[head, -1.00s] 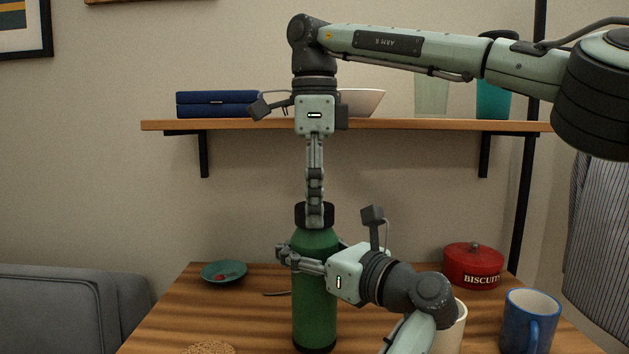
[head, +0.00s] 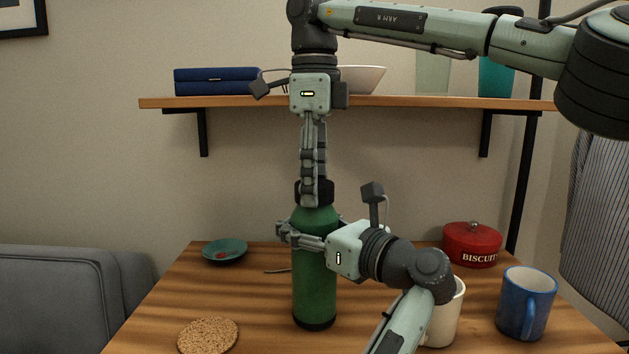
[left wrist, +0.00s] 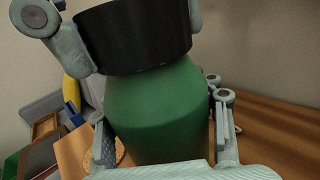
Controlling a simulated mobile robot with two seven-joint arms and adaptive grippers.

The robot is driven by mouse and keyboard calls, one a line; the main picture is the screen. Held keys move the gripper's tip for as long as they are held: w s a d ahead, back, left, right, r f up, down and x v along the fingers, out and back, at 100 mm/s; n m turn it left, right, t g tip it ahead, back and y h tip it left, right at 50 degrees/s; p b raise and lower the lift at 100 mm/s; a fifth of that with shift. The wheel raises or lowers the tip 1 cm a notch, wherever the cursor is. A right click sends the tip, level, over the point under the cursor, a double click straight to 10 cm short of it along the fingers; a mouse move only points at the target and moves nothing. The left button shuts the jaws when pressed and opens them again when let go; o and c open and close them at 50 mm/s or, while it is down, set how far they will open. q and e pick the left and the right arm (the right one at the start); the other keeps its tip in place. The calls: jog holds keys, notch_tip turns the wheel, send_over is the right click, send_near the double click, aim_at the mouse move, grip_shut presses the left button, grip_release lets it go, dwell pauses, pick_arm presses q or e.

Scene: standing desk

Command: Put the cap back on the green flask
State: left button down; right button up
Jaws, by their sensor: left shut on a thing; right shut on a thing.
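The green flask (head: 315,285) stands upright on the wooden table. My left gripper (head: 312,236) is shut around its upper body from the right. The black cap (head: 328,193) is on top of the flask, in line with it. My right gripper (head: 312,188) points straight down and is shut on the cap, its fingers covering part of it. In the left wrist view the cap (left wrist: 140,38) meets the shoulder of the flask (left wrist: 160,112) with no clear gap. I cannot tell how tightly it sits.
A cream mug (head: 446,318), partly behind my left arm, and a blue mug (head: 526,305) stand at right. A red biscuit tin (head: 472,245), teal bowl (head: 225,252) and cork coaster (head: 208,336) are around. A shelf (head: 400,102) runs behind my right wrist.

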jog(key=m, duration=0.2)
jog(key=shift+m, duration=0.3)
jog(key=o, duration=1.4)
notch_tip(320, 180, up, 8)
jog(key=shift+f, duration=0.25)
pick_arm(q)
jog(key=shift+c, duration=2.3)
grip_release()
